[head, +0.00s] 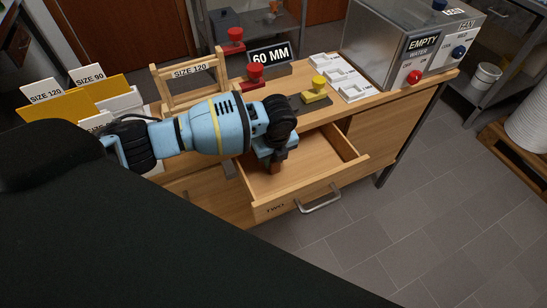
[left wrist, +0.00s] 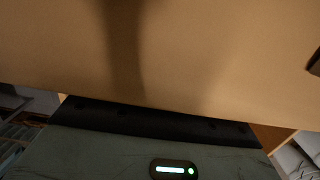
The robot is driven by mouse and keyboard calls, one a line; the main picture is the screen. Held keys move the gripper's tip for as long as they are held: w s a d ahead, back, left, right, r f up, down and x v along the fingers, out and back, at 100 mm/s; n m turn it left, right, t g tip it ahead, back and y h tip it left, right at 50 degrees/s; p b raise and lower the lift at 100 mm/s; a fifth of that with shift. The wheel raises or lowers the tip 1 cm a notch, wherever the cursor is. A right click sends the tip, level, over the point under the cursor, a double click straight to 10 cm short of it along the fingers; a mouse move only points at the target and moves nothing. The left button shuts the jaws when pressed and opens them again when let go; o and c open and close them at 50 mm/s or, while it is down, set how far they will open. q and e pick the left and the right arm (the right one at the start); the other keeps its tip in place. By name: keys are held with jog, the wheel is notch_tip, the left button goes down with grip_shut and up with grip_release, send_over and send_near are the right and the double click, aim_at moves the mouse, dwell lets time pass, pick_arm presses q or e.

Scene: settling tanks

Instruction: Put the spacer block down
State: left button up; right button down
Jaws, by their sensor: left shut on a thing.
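My left gripper (head: 274,162) reaches down over the open drawer (head: 343,146) marked TWO at the front of the bench. It is shut on a small reddish-brown block (head: 275,169), which I take for the spacer block. The block shows only in part below the fingers, inside the drawer's outline. I cannot tell whether it touches the drawer's bottom. The left wrist view shows a plain tan surface close up and a dark brown corner of something at its right edge. My right gripper is not in view.
On the bench top (head: 385,100) stand a wooden SIZE 120 frame (head: 157,88), a 60 MM sign (head: 270,55), red and yellow knobbed pieces, white trays (head: 341,78) and a metal tank (head: 390,40).

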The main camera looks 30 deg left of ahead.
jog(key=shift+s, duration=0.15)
pick_arm(q)
jog(key=shift+f, duration=0.15)
jog(key=o, duration=1)
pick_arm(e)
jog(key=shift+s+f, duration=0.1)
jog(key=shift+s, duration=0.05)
pick_arm(q)
jog(key=shift+r, duration=0.25)
jog(key=shift+s+d+r+p, duration=0.15)
jog(key=shift+d+r+p, duration=0.1)
jog(key=shift+r, duration=1.7)
jog(key=shift+s+d+r+p, duration=0.15)
jog(key=shift+r+p, duration=0.15)
jog(key=shift+r, duration=1.7)
jog(key=shift+s+d+r+p, duration=0.15)
jog(key=shift+r+p, duration=0.1)
jog(key=shift+r, duration=1.7)
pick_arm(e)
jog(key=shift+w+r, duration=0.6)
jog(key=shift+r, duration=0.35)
